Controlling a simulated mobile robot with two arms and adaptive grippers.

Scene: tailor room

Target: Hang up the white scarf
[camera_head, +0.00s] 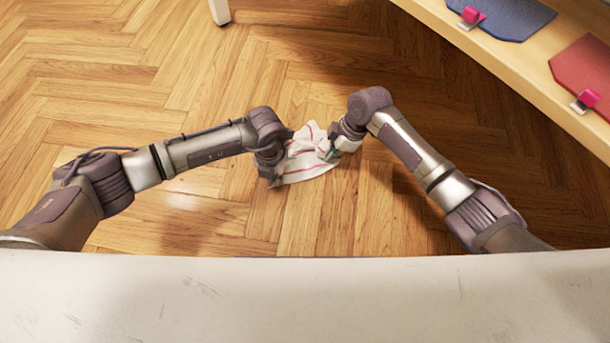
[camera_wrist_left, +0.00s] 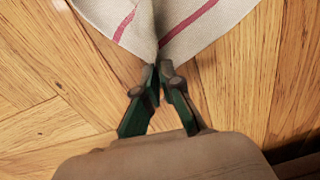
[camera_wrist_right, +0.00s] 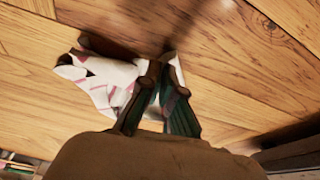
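The white scarf (camera_head: 306,158) with pinkish-red stripes is bunched between my two grippers in the head view, in front of the wood floor. My left gripper (camera_head: 271,174) is at its left edge. In the left wrist view the fingertips (camera_wrist_left: 156,72) are together on a gathered edge of the scarf (camera_wrist_left: 190,22). My right gripper (camera_head: 332,152) is at its right edge. In the right wrist view its fingertips (camera_wrist_right: 162,66) are nearly together, with the crumpled scarf (camera_wrist_right: 105,85) running up to them. The exact grip on the right is partly hidden.
A light wood shelf or table (camera_head: 500,55) runs along the upper right, with a blue piece (camera_head: 508,14) and a red piece (camera_head: 585,72) held by pink clips. A white leg (camera_head: 220,10) stands at the top. The herringbone floor (camera_head: 110,70) is otherwise clear.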

